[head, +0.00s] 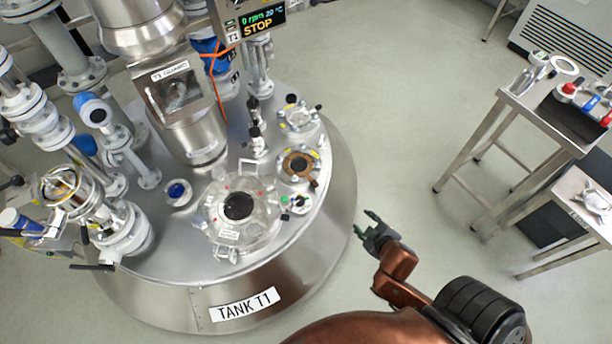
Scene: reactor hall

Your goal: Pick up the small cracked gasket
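A brown ring (289,165) with a dark centre sits on a small port on top of the steel tank (180,301), near its right rim. It could be the cracked gasket, but no crack can be made out at this size. A white ring (553,63) lies on the steel side table at upper right; I cannot tell whether it is a gasket. My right gripper (366,222) is over the floor just right of the tank, apart from both rings. Its fingers are spread and nothing is between them. My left gripper is not in view.
A clear-covered round hatch (262,206) and several fittings crowd the tank top. A guarded column (196,143) and display (262,22) rise behind. The side table (519,108) and a lower table (563,190) stand right. The floor between is clear.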

